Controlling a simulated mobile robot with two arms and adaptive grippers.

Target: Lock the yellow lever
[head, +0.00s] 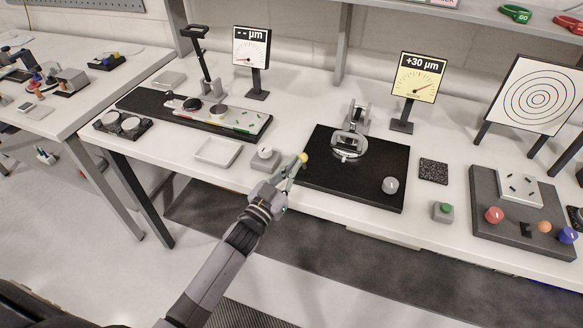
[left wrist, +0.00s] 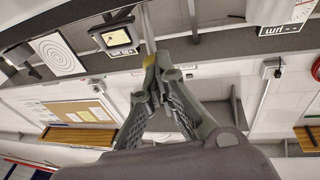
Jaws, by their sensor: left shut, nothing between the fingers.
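The yellow lever's knob (head: 303,158) shows as a small yellow tip at the left edge of the black plate (head: 345,185). My left gripper (head: 296,164) reaches in from the front, its fingertips right at the knob. In the left wrist view the left gripper (left wrist: 163,66) has its fingers drawn together, with a yellow patch of the lever (left wrist: 150,61) beside the tips. The gripper is shut with nothing held. I cannot tell whether it touches the lever; most of the lever is hidden. The round mirror mount (head: 349,146) stands on the plate. My right gripper is not in view.
A pale round knob (head: 390,185) sits at the plate's front right. A yellow gauge (head: 418,78) reading +30 µm stands behind. A green button box (head: 442,211) is to the right.

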